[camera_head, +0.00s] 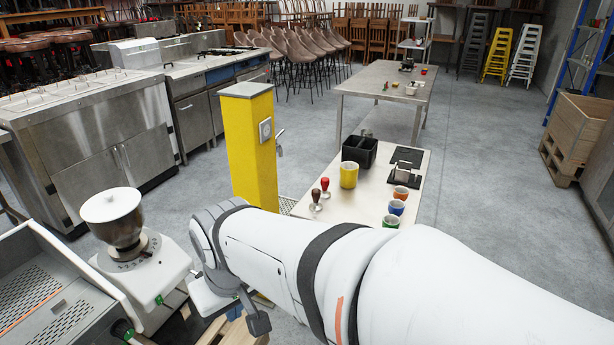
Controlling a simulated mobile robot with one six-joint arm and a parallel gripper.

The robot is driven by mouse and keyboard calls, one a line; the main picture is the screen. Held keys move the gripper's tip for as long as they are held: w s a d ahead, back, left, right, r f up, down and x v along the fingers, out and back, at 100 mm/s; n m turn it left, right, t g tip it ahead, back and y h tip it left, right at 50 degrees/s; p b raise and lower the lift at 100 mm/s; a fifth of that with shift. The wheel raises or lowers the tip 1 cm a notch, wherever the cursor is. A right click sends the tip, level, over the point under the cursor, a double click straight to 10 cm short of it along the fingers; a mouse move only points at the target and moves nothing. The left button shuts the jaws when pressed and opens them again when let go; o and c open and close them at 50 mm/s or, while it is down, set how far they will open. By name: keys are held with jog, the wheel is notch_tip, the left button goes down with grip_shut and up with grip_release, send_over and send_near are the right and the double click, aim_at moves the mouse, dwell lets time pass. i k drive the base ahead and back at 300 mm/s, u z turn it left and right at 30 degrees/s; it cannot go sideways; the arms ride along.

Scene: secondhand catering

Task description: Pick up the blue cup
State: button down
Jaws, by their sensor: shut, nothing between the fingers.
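The blue cup (397,208) stands upright on the light-topped table (345,207) in the middle right. It is in a row of small cups, between an orange cup (401,192) behind it and a green cup (390,221) in front. My white arm crosses the foreground from the right, just in front of the row. My gripper (257,322) is at the lower left end of the arm, beyond the table's left edge, well apart from the blue cup. It is shut and empty; only its dark end shows.
The table also carries a yellow container (348,175), a black bin (359,151), two tampers (320,193) and a dark mat (407,157). A yellow post (250,145) with a tap stands left of it. A grinder (122,225) is near my gripper.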

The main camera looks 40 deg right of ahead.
aim_at(397, 206)
jog(key=z, duration=2.85)
jog(key=k, duration=1.75)
jog(key=u, duration=0.55)
jog(key=i, duration=1.7)
jog(key=u, duration=0.05)
